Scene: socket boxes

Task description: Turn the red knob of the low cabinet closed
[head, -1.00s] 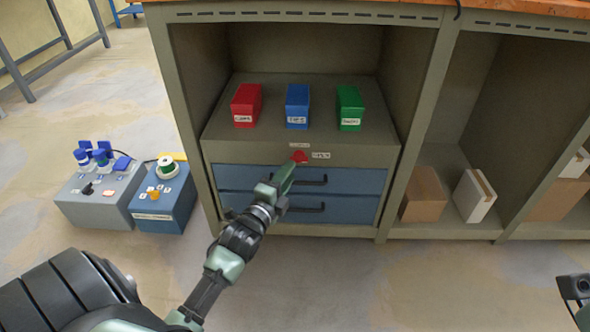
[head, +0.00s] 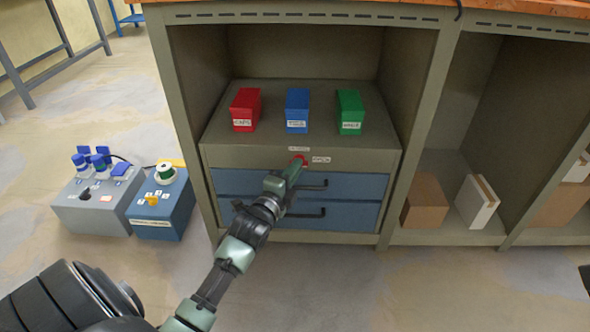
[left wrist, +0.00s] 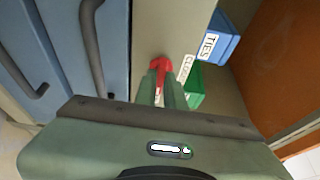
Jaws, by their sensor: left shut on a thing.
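The red knob (head: 300,160) sits on the front strip of the low cabinet (head: 225,155), above the blue drawers. Small white labels are above it and to its right. My left gripper (head: 292,171) reaches up to the knob from below left. In the left wrist view its fingers (left wrist: 168,92) are shut on the red knob (left wrist: 160,63). The fingers hide part of the knob. A label beside it in that view seems to read "CLOSE". My right gripper cannot be made out; only a dark piece shows at the right edge of the head view.
Red (head: 245,109), blue (head: 297,110) and green (head: 350,111) boxes stand on the cabinet top. Two blue drawers (head: 240,184) with dark handles lie below the knob. Grey and blue socket boxes (head: 100,210) stand on the floor at left.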

